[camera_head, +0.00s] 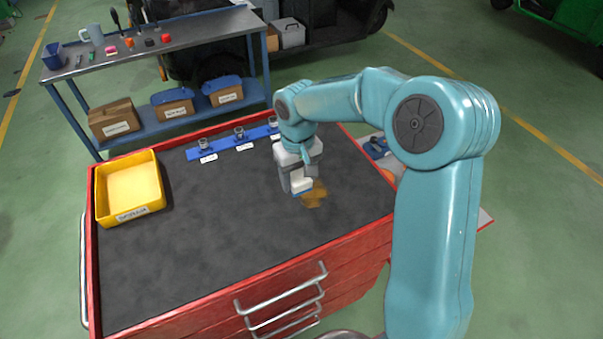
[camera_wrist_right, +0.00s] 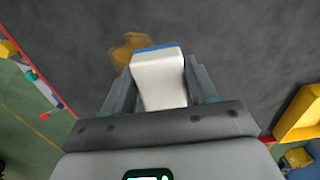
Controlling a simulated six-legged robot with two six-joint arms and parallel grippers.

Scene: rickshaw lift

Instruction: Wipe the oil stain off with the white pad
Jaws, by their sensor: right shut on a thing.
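The oil stain is a brown patch (camera_head: 314,194) on the dark top of the red tool cabinet, right of its middle. It also shows in the right wrist view (camera_wrist_right: 127,48), beyond the pad and to its left. My right gripper (camera_head: 298,184) is shut on the white pad (camera_wrist_right: 158,80), which has a blue edge at its far end. In the head view the pad (camera_head: 301,186) is at the stain's left edge, low over the cabinet top. I cannot tell whether it touches the surface. My left gripper is not in view.
A yellow tray (camera_head: 130,190) stands at the cabinet's left end. A blue strip (camera_head: 222,146) with small fittings and labels lies along the back edge. A workbench (camera_head: 150,55) with tools and boxes stands behind. The cabinet top's middle and front are clear.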

